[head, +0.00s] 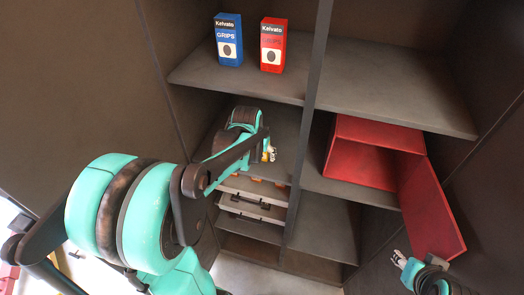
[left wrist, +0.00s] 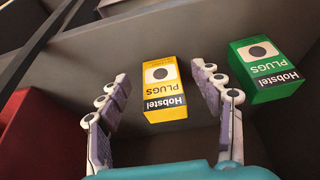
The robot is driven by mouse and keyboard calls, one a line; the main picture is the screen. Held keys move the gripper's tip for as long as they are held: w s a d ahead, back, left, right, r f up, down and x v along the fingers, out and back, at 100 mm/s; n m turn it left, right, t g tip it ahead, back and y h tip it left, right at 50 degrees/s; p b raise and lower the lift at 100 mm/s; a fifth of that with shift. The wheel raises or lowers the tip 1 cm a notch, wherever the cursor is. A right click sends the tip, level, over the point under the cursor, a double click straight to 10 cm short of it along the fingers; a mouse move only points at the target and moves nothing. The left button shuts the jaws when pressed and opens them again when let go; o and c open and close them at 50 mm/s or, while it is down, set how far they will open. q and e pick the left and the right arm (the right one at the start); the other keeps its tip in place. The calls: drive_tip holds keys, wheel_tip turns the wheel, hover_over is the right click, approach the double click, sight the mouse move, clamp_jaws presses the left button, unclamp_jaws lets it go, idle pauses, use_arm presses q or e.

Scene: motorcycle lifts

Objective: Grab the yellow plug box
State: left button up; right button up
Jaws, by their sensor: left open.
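The yellow plug box (left wrist: 164,82) stands on a shelf in the left wrist view, its label upside down in the picture. My left gripper (left wrist: 160,97) is open, with one finger on each side of the box in the picture and a visible gap to it on both sides. In the head view my left gripper (head: 266,154) is inside the left middle compartment, and my arm hides most of that shelf. A small patch of yellow shows there by the fingers. My right gripper (head: 400,260) is at the lower right, its fingers too small to read.
A green plug box (left wrist: 266,68) stands right of the yellow one in the left wrist view. Blue (head: 228,40) and red (head: 272,45) grips boxes stand on the upper shelf (head: 240,83). An open red cabinet (head: 365,165) is in the right compartment. Drawers (head: 253,207) lie below my left gripper.

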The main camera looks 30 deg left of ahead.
use_arm(q)
drive_tip(key=w, duration=0.1)
drive_tip(key=w+f, duration=0.1)
drive_tip(key=w+b, duration=0.1)
drive_tip(key=shift+w+a+f, duration=0.15)
drive_tip(key=shift+w+a, duration=0.15)
drive_tip(key=shift+a, duration=0.1)
drive_tip(key=c, duration=1.4)
